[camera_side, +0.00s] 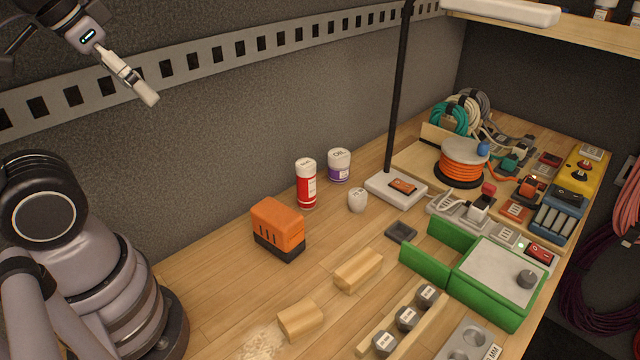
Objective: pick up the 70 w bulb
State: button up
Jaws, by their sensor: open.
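My gripper (140,90) is at the upper left, high above the bench and far from the objects; it is seen edge-on, so the gap between its fingers is hard to make out. It holds nothing that I can see. A small white rounded piece (357,199) with dark marks stands on the bench near the lamp base and may be a bulb. Several grey pieces with white labels, one of them here (405,318), sit in a row on a wooden strip at the front. Their print is too small to read, so I cannot tell which thing is the 70 w bulb.
A red-and-white bottle (306,184), a purple-labelled jar (339,165) and an orange-black box (277,227) stand near the wall. Wooden blocks (358,272) lie in front. A black pole rises from a white base (396,188). A green-sided box (500,281) and cord reels crowd the right.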

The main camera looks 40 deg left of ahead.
jog(key=n+t+y, duration=0.2)
jog(key=t, duration=0.4)
send_over(353, 199)
notch_tip(353, 199, down, 31)
jog(key=f, duration=0.7)
jog(key=shift+s+f, duration=0.15)
jog(key=shift+s, duration=0.05)
jog(key=shift+x, duration=1.15)
jog(key=shift+w, duration=0.4)
